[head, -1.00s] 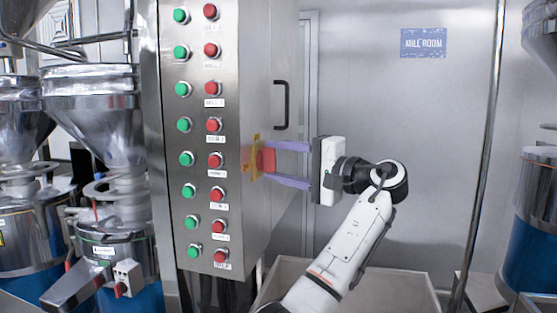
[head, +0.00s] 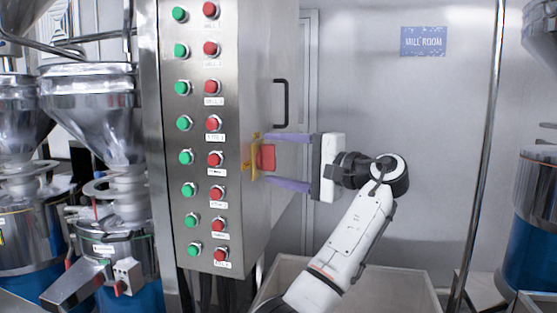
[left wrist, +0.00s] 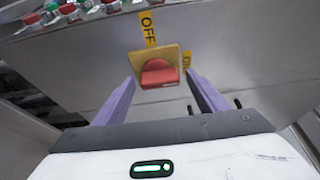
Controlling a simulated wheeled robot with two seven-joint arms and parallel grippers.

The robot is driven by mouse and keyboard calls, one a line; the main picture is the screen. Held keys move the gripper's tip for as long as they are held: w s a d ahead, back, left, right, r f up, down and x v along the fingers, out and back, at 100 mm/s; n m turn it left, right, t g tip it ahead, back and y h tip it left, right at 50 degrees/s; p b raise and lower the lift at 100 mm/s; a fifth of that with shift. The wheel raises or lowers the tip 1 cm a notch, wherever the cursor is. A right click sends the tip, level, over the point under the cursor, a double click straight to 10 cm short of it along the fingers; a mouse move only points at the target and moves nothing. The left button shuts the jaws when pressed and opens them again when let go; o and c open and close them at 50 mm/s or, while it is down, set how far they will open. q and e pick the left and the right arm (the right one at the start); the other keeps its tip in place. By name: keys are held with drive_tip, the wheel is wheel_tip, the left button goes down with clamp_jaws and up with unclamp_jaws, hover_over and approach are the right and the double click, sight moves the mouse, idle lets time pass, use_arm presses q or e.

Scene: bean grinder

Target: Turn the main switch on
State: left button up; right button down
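The main switch is a red knob (head: 267,157) on a yellow plate (head: 254,168), on the right side face of the steel control cabinet. In the left wrist view the red knob (left wrist: 158,74) lies between my fingers, with a yellow OFF label (left wrist: 148,28) above it and a partly hidden ON label (left wrist: 187,60) at its right. I cannot tell which label the knob points to. My left gripper (head: 272,159) is open, its purple fingers above and below the knob in the head view, with gaps on both sides in the wrist view. My right gripper is out of view.
The cabinet front (head: 202,130) carries columns of green and red buttons. A black handle (head: 281,104) sits on its side face above the switch. Steel grinders (head: 95,120) stand at the left. A bin (head: 400,282) is below my arm. Free space lies right of the cabinet.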

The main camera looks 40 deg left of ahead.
use_arm(q)
drive_tip(key=shift+d, duration=0.1)
drive_tip(key=shift+d, duration=0.35)
drive_tip(key=w+d+b, duration=0.1)
drive_tip(key=d+b, duration=0.1)
drive_tip(key=d, duration=0.7)
drive_tip(key=shift+d, duration=0.2)
